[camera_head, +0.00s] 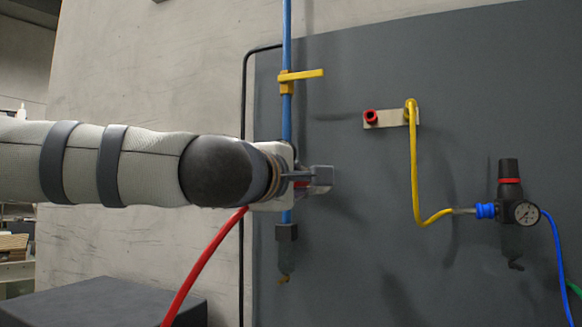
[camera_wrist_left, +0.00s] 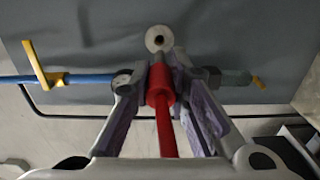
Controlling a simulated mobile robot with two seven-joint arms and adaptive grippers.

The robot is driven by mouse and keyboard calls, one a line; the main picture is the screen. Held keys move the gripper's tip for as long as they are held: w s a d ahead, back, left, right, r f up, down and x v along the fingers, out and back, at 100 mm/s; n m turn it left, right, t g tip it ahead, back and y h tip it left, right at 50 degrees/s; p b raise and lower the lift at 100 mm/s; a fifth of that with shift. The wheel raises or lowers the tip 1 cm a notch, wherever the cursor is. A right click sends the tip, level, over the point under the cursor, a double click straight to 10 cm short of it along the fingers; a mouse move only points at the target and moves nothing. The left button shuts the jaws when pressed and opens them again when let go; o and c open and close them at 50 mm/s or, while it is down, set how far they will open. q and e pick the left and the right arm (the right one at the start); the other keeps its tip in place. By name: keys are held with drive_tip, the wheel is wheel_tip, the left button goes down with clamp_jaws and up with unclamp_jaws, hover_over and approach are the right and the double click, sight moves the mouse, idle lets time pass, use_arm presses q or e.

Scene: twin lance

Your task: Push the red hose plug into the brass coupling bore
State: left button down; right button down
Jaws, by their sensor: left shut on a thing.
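My left gripper (camera_head: 318,180) is shut on the red hose plug (camera_wrist_left: 160,85), which lies between its fingers in the left wrist view. The red hose (camera_head: 205,262) hangs down from the gripper. No brass colour is clear there. My right gripper is not in view.
A blue pipe (camera_head: 287,40) with a yellow valve handle (camera_head: 303,75) runs behind my left gripper. A yellow hose (camera_head: 415,175) leaves the plate's right end toward a regulator with a gauge (camera_head: 525,212). The grey panel between gripper and plate is clear.

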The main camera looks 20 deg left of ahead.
use_arm(q)
drive_tip(key=shift+w, duration=0.15)
drive_tip(key=shift+s+r, duration=0.2)
drive_tip(key=shift+r, duration=0.15)
drive_tip(key=shift+w+f+p, duration=0.1)
drive_tip(key=shift+w+p, duration=0.2)
drive_tip(key=w, duration=0.4)
drive_tip(key=shift+w+d+f, duration=0.1)
drive_tip(key=shift+w+f, duration=0.1)
drive_tip(key=shift+f, duration=0.1)
drive_tip(key=shift+w+r+b, duration=0.1)
drive_tip(key=shift+w+b, duration=0.2)
drive_tip(key=shift+w, duration=0.25)
drive_tip(key=shift+r, duration=0.1)
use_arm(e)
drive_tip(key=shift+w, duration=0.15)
use_arm(q)
drive_tip(key=shift+s+r, duration=0.1)
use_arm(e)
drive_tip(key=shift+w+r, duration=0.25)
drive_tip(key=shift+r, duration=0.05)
use_arm(q)
drive_tip(key=shift+f, duration=0.2)
